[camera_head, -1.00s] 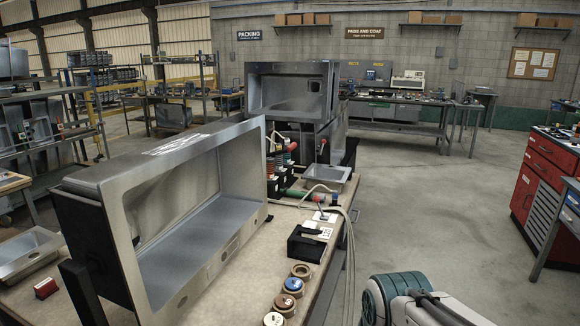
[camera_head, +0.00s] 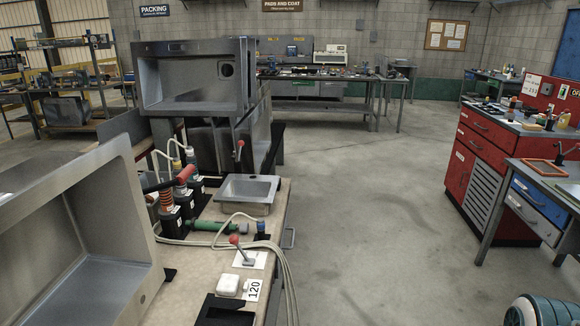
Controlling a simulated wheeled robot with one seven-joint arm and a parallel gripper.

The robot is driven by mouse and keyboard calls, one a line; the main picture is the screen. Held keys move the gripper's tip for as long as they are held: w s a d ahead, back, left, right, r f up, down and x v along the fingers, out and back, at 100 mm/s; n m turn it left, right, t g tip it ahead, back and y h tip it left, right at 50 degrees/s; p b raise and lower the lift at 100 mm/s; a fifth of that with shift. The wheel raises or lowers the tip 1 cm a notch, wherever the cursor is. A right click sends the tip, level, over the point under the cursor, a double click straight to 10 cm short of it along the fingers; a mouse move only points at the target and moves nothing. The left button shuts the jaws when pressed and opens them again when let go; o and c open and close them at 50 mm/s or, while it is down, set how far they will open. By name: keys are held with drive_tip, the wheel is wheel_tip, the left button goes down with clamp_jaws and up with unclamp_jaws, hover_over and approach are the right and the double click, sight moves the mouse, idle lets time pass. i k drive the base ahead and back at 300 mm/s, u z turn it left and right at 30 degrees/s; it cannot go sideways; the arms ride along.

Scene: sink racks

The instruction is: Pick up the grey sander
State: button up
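I cannot make out a clearly grey sander. A teal and white part of my arm shows at the bottom right corner. My gripper's fingers are not in view.
Large steel sinks (camera_head: 75,240) (camera_head: 160,85) stand at the left and behind the tools. A small steel basin (camera_head: 248,190) and loose hoses (camera_head: 280,262) are on the bench. A red cabinet (camera_head: 480,150) stands at the right. The floor (camera_head: 370,220) between is clear.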

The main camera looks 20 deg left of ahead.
sight(182, 194)
drive_tip(key=z, duration=0.15)
drive_tip(key=i, duration=1.6)
drive_tip(key=u, duration=1.1)
drive_tip(key=i, duration=1)
drive_tip(key=u, duration=0.9)
drive_tip(key=i, duration=0.55)
